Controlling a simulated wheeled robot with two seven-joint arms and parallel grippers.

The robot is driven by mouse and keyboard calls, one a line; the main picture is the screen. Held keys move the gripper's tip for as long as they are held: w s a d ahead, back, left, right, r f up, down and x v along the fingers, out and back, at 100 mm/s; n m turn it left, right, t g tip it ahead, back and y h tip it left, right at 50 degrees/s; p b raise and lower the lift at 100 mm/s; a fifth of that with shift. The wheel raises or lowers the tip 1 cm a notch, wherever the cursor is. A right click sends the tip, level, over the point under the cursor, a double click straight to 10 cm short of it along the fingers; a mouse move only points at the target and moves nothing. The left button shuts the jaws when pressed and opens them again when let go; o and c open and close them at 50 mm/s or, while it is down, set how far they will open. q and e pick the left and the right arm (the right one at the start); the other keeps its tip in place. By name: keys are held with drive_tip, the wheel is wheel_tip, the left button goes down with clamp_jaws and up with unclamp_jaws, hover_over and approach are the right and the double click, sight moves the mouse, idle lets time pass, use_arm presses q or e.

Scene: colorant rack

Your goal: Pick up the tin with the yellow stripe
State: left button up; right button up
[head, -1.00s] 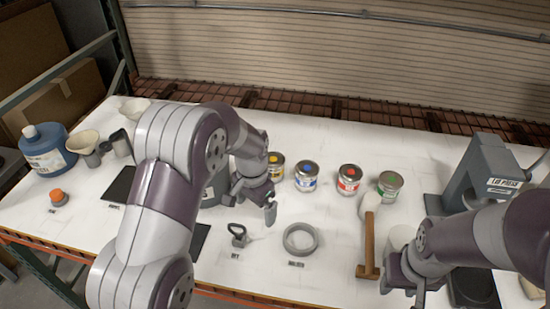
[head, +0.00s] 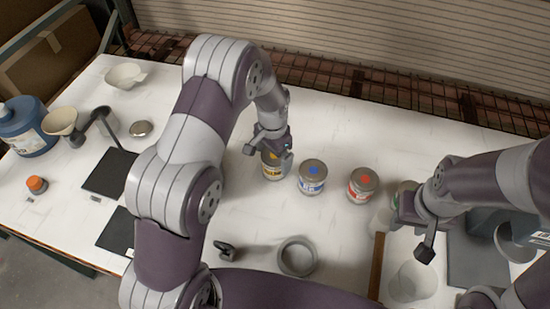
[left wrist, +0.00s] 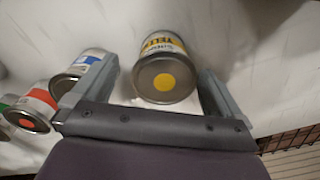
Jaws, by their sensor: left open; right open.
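The tin with the yellow stripe (head: 274,168) stands on the white table in the head view, partly hidden by my left gripper (head: 268,150). In the left wrist view the yellow tin (left wrist: 164,72) shows its lid with a yellow dot and lies between the two open fingers, apart from both. My left gripper is open, above the tin. A blue-marked tin (head: 312,176) stands just to its right, and a red-marked tin (head: 362,184) further right. My right gripper (head: 412,236) is open, at the right, in front of a mostly hidden green-marked tin (head: 400,192).
A grey ring (head: 297,257) and a small dark clip-like item (head: 227,250) lie nearer the front. A hammer handle (head: 377,265) and a pale cup (head: 412,282) are at the right. A blue bottle (head: 28,128) and a funnel (head: 62,122) stand at the left. The table behind the tins is clear.

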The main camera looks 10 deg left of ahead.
use_arm(q)
drive_tip(key=f+p, duration=0.1)
drive_tip(key=f, duration=0.1)
drive_tip(key=w+f, duration=0.1)
drive_tip(key=f, duration=0.1)
drive_tip(key=f+p, duration=0.1)
drive_tip(key=f, duration=0.1)
drive_tip(key=shift+w+f+p, duration=0.25)
drive_tip(key=shift+p, duration=0.05)
drive_tip(key=shift+s+f, duration=0.1)
drive_tip(key=shift+f, duration=0.05)
drive_tip(key=shift+c, duration=0.7)
drive_tip(key=c, duration=1.4)
